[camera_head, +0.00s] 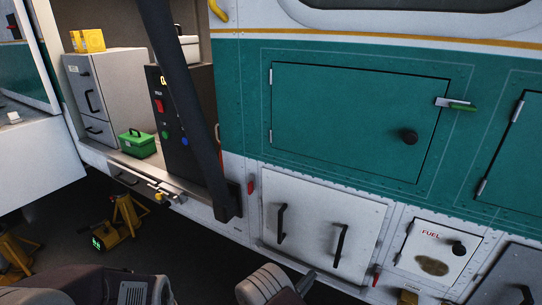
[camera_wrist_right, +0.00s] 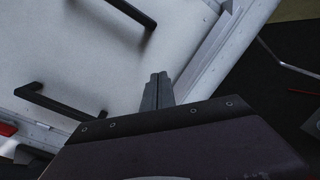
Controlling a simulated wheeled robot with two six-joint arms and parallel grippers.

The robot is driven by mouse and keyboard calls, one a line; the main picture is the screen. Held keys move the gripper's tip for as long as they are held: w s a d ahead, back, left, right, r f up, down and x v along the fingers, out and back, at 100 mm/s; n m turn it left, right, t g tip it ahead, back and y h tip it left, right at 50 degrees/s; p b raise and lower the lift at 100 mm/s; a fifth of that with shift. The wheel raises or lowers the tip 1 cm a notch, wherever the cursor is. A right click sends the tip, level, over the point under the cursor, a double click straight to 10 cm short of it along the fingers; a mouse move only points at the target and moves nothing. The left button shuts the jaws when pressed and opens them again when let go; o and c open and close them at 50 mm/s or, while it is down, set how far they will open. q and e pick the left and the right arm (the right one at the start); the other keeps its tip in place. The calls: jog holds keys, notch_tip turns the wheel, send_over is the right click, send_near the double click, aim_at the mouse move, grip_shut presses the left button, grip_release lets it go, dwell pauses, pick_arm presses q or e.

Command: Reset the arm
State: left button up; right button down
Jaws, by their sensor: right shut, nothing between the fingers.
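My right gripper (camera_wrist_right: 158,80) is shut and empty in the wrist view, its fingers together. A white hatch panel (camera_wrist_right: 105,75) with two black handles lies beyond them. In the head view the right gripper (camera_head: 307,280) is a small dark tip beside my arm at the bottom edge, in front of the lower part of the white hatch (camera_head: 318,212). I cannot tell whether it touches the hatch, and nothing is in it. My left gripper is not in view; a part of my body shows at the bottom left.
A green hatch (camera_head: 350,120) with a black knob is closed above. A fuel door (camera_head: 432,245) is at right. An open bay holds a grey cabinet (camera_head: 110,85), a green toolbox (camera_head: 136,143) and a dark button panel (camera_head: 168,120). Yellow jacks (camera_head: 118,222) stand on the floor.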

jog(key=s+d+r+m+g+y, duration=0.1)
jog(key=s+d+r+m+g, duration=0.1)
jog(key=s+d+m+g, duration=0.45)
jog(key=s+d+r+m+g, duration=0.2)
jog(key=s+d+m+g, duration=0.15)
jog(key=s+g, duration=0.45)
jog(key=s+a+r+m+y, duration=0.1)
jog(key=s+a+m+y, duration=0.3)
jog(key=s+y, duration=0.3)
jog(key=w+a+r+m+t+y, duration=0.1)
jog(key=a+r+m+t+y, duration=0.2)
jog(key=a+m+y, duration=0.1)
jog(key=shift+w+a+r+m, duration=0.2)
jog(key=shift+w+a+m, duration=0.1)
jog(key=shift+a, duration=0.1)
jog(key=shift+s, duration=0.1)
